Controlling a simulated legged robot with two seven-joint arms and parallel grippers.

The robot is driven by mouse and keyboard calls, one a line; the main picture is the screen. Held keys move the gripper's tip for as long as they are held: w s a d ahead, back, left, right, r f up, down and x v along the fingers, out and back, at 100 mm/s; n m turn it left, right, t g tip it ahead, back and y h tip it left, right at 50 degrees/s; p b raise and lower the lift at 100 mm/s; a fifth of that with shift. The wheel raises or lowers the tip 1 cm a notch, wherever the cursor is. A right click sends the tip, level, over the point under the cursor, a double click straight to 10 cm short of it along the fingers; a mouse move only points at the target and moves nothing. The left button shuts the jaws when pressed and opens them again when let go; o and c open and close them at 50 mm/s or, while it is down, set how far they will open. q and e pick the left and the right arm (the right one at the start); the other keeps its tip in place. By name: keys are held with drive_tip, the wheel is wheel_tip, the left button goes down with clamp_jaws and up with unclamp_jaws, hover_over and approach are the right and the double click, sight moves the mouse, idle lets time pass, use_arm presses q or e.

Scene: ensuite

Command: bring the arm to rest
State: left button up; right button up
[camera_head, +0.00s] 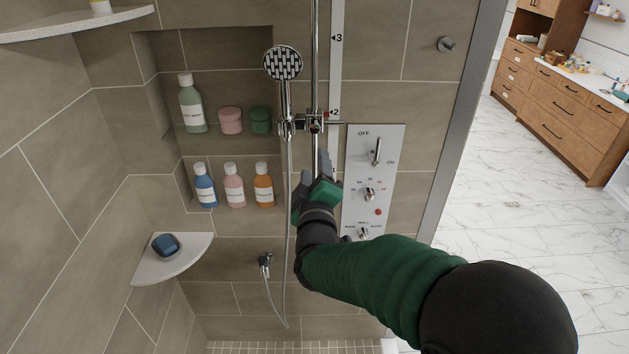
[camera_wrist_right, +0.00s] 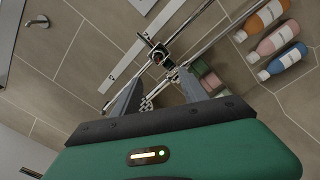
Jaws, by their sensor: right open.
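My right arm reaches in from the lower right in the head view, with a green sleeve and black joints. My right gripper (camera_head: 322,172) is raised in front of the vertical shower rail, below the hand-shower holder and left of the control panel (camera_head: 374,180). In the right wrist view the gripper (camera_wrist_right: 160,90) has its two grey fingers spread apart with nothing between them. The rail and holder (camera_wrist_right: 158,57) show beyond the fingers. I cannot tell whether the gripper touches the rail. My left gripper is not in view.
A hand shower (camera_head: 283,63) hangs on the rail with its hose below. Several bottles and two tubs stand in the wall niche (camera_head: 225,48). A corner shelf (camera_head: 190,262) holds a blue item (camera_head: 165,245). Open marble floor (camera_head: 500,215) lies to the right, past the shower's edge.

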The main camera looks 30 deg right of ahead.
drive_tip(key=shift+v, duration=1.1)
drive_tip(key=shift+w+f, duration=0.1)
drive_tip(key=s+a+f+m+g+y+b, duration=0.15)
drive_tip(key=a+f+y, duration=0.3)
drive_tip(key=f, duration=0.55)
drive_tip(key=s+a+f+g+y+b, duration=0.1)
drive_tip(key=a+f+g+y+b, duration=0.3)
drive_tip(key=f, duration=0.6)
drive_tip(key=s+a+f+m+g, duration=0.2)
drive_tip(key=s+f+g, duration=0.2)
drive_tip(key=s+f, duration=0.3)
drive_tip(key=s+a+f+m+g+y+b, duration=0.1)
drive_tip(key=s+a+f+g, duration=0.1)
drive_tip(key=s+f+g, duration=0.2)
drive_tip(key=s+f, duration=0.3)
drive_tip(key=s, duration=0.2)
drive_tip(key=shift+f+m+b, duration=0.3)
drive_tip(key=shift+f+m, duration=0.05)
